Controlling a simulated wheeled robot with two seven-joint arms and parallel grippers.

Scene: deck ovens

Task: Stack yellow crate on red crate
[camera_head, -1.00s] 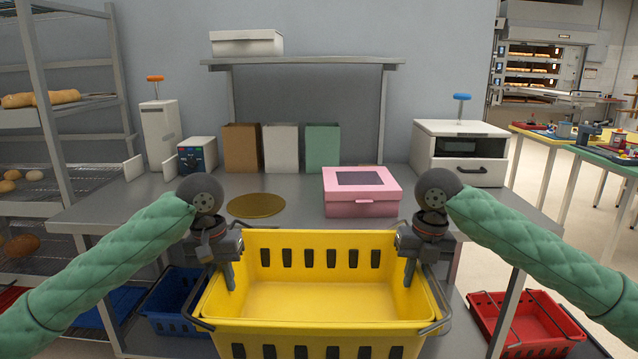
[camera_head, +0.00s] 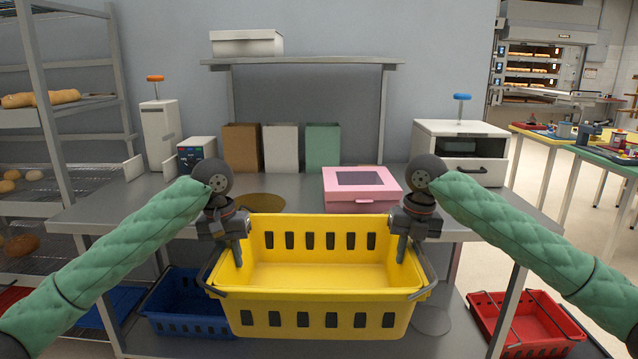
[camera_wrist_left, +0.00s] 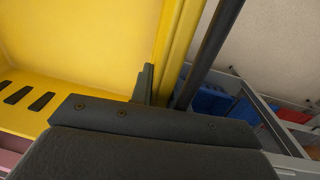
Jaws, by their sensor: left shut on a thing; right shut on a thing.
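The yellow crate (camera_head: 318,306) hangs level between my two grippers in front of the table, and it looks empty. My left gripper (camera_head: 236,256) is shut on its left rim, and my right gripper (camera_head: 402,252) is shut on its right rim. In the left wrist view the crate's yellow wall (camera_wrist_left: 80,45) and rim sit against my left gripper (camera_wrist_left: 150,88), with the dark handle beside it. The red crate (camera_head: 524,322) stands low at the right, apart from the yellow crate, with its handles visible.
A blue crate (camera_head: 186,306) stands low at the left under the table. The table (camera_head: 290,200) behind the yellow crate carries a pink box (camera_head: 360,190), a gold disc and paper bags. A bread rack (camera_head: 55,150) is at the left. Open floor shows at the right.

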